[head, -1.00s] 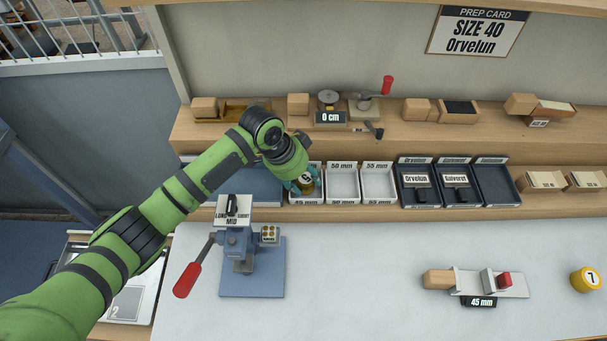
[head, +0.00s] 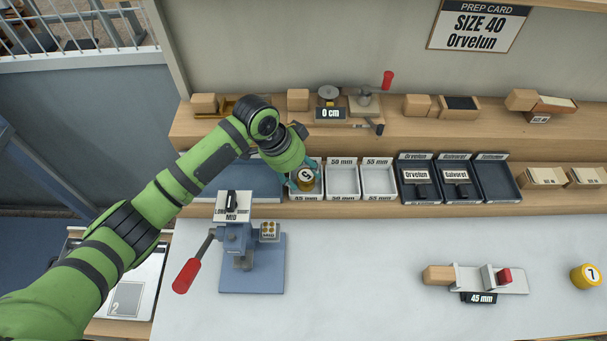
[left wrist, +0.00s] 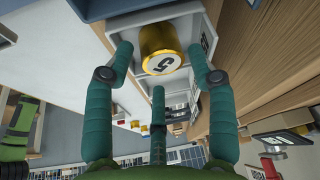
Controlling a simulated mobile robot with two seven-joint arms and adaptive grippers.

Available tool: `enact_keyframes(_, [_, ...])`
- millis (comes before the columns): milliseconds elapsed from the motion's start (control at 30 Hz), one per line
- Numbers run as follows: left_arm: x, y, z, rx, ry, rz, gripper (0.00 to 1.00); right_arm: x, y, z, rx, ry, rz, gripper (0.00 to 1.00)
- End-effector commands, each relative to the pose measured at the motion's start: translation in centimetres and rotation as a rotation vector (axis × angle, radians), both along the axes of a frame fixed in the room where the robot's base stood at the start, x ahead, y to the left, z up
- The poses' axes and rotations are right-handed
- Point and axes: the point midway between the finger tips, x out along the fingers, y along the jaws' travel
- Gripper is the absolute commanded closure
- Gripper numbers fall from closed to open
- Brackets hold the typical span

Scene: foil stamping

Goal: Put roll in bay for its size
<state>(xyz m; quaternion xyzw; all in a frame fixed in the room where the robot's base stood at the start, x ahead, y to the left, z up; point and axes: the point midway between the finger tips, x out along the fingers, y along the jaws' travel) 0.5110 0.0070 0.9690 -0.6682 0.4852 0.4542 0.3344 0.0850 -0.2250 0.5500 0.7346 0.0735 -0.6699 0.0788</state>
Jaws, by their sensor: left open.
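A gold roll (head: 305,178) with a dark-on-white number label sits in the leftmost white bay (head: 307,196), whose front label reads 45 mm. The roll also shows in the left wrist view (left wrist: 160,45), just beyond the fingertips. My left gripper (head: 302,172) is open, its teal fingers spread about the roll. In the left wrist view the fingers (left wrist: 160,58) stand apart from the roll, with gaps on both sides. The 50 mm bay (head: 343,196) and the 55 mm bay (head: 379,196) are empty. The right gripper is not in view.
Dark trays (head: 497,200) stand right of the bays. A blue press (head: 252,265) with a red handle stands in front. A gauge (head: 512,280) reading 45 mm and a yellow roll marked 7 (head: 585,277) are on the right. The middle worktop is clear.

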Motion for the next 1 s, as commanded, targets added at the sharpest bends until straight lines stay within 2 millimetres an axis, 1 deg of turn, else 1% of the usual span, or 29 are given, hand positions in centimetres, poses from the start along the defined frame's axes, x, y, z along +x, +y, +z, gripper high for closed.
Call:
enact_keyframes(200, [-0.4, 1.7, 4.4, 0.000, -0.007, -0.001, 0.44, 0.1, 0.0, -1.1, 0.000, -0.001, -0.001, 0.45])
enact_keyframes(300, [-0.7, 2.4, 6.2, 0.000, -0.006, -0.002, 0.44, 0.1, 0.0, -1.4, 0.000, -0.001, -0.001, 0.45])
enact_keyframes(433, [-0.9, 3.0, 8.0, 0.000, -0.003, 0.000, 0.44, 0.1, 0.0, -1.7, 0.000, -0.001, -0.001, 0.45])
enact_keyframes(600, [-1.1, 3.3, 9.1, -0.001, -0.002, -0.001, 0.44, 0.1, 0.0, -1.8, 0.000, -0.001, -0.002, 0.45])
enact_keyframes(1000, [-1.2, 3.4, 9.2, 0.000, 0.000, 0.000, 0.44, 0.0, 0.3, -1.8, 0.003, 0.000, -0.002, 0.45])
